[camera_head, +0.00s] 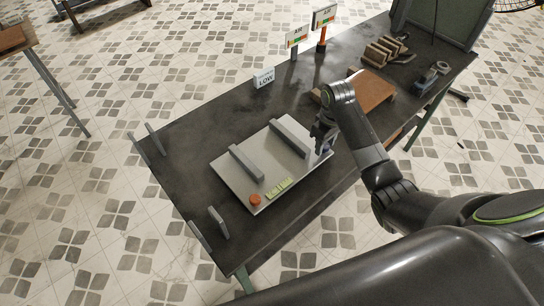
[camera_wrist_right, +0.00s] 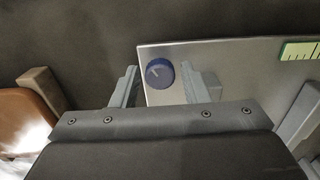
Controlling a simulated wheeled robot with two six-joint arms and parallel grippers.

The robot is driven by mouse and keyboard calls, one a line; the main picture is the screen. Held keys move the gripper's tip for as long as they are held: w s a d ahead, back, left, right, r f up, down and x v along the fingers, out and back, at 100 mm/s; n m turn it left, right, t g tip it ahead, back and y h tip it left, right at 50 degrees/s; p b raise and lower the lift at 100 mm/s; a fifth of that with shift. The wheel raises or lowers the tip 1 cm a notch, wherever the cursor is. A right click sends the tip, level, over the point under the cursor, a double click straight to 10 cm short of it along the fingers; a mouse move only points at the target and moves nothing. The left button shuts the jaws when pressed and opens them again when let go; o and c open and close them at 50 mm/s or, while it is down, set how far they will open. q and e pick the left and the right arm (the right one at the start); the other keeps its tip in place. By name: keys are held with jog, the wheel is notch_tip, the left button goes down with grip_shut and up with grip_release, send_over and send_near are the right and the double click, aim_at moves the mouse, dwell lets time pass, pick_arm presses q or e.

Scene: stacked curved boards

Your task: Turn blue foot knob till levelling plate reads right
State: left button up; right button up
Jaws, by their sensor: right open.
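The levelling plate (camera_head: 232,178) is a pale metal plate lying on the dark table, with two raised grey bars across it. An orange foot knob (camera_head: 255,199) sits at its front left corner, beside a yellow-green scale strip (camera_head: 279,188). The blue foot knob (camera_wrist_right: 160,73), with a pale pointer mark, shows in the right wrist view at the plate's corner. My right gripper (camera_head: 322,147) is at the plate's right corner in the head view. Its open fingers (camera_wrist_right: 160,88) stand on either side of the blue knob, apart from it. My left gripper is not in view.
A small sign reading LOW (camera_head: 264,78) stands behind the plate. Two gauge signs (camera_head: 299,36) (camera_head: 324,17) stand at the far edge. A brown curved board (camera_head: 376,91), stacked wooden pieces (camera_head: 384,50) and a dark device (camera_head: 433,74) lie right.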

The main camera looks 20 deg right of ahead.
jog(key=c, duration=0.6)
jog(key=shift+r+m+p, duration=0.1)
jog(key=shift+m+p, duration=1.2)
jog(key=shift+p, duration=0.3)
jog(key=shift+c, duration=0.2)
jog(key=shift+m+p, duration=0.3)
jog(key=shift+p, duration=0.1)
jog(key=shift+m+p, duration=1)
jog(key=shift+p, duration=0.2)
